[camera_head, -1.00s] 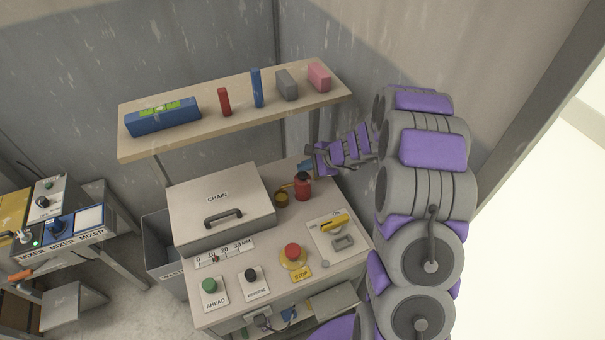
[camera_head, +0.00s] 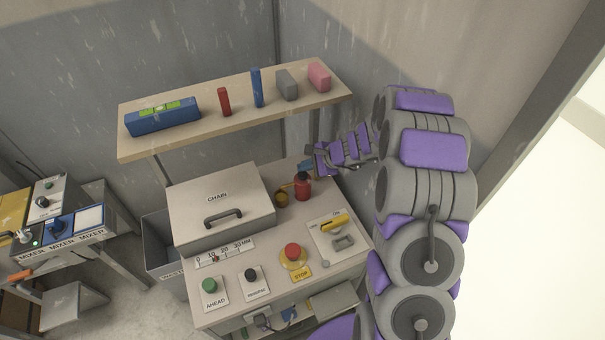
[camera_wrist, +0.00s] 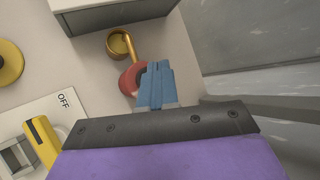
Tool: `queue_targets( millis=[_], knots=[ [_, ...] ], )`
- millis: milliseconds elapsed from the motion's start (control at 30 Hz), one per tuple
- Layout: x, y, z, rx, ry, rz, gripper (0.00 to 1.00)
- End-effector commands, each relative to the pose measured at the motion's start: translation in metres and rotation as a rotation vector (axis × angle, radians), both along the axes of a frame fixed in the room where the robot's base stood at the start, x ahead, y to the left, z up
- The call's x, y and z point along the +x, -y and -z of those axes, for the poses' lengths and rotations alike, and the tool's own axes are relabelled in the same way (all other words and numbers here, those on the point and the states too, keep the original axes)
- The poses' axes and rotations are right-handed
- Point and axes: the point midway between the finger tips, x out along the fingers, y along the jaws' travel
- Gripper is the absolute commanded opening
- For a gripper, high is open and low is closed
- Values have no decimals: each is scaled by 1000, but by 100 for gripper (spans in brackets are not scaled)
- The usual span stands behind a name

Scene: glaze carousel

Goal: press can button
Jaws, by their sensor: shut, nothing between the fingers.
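The red can (camera_head: 303,188) stands upright at the back of the bench, right of the chain box. It has a dark top in the head view. In the wrist view the can (camera_wrist: 130,80) is partly hidden behind my fingers, and a brass spout reaches from it to a round brass cup (camera_wrist: 117,44). The cup also shows in the head view (camera_head: 281,199). My gripper (camera_head: 305,166) has blue fingertips, closed together and empty, just above the can's top. In the wrist view the gripper (camera_wrist: 156,75) overlaps the can's right side. I cannot tell whether they touch.
The chain box (camera_head: 190,205) stands left of the can. A shelf (camera_head: 190,121) with several blocks hangs above. A yellow-handled switch (camera_head: 333,225) and a red stop button (camera_head: 292,251) are in front. The wall is close on the right.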

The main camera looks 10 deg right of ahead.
Motion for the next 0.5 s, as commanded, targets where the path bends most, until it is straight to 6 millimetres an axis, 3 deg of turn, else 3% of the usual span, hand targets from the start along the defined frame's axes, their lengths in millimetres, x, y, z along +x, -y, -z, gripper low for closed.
queue_targets(
  millis=[500],
  knots=[
    [-1, 0, 6, 0, 0, 0, 0]
  ],
)
